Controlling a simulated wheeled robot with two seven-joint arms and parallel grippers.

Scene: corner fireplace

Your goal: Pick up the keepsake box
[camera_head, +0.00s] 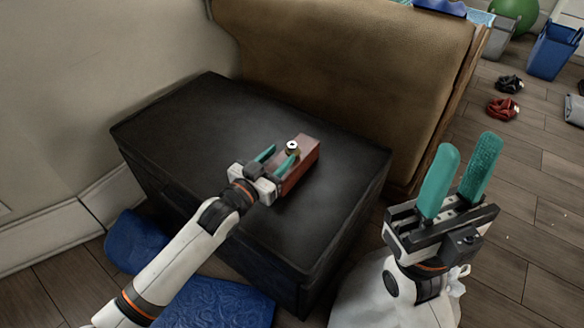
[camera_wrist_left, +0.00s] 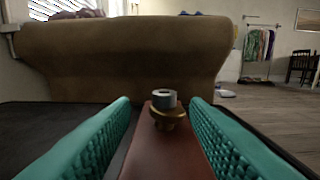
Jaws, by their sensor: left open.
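The keepsake box (camera_head: 301,165) is a small reddish-brown block with a round brass and grey knob on top. It sits on the black chest. My left gripper (camera_head: 278,158) is open at the box, its teal fingers pointing toward the sofa. In the left wrist view the box (camera_wrist_left: 166,150) lies between the two fingers of the left gripper (camera_wrist_left: 160,112). A gap shows on the left, while the right finger is close; I cannot tell whether it touches. My right gripper (camera_head: 456,190) is open and empty, right of the chest, fingers pointing up.
The black chest (camera_head: 190,115) has a clear top around the box. A brown sofa (camera_head: 340,60) stands right behind it. Blue cushions (camera_head: 215,303) lie on the floor in front. Red and black items (camera_head: 503,107) and a blue bin (camera_head: 553,52) are on the floor at right.

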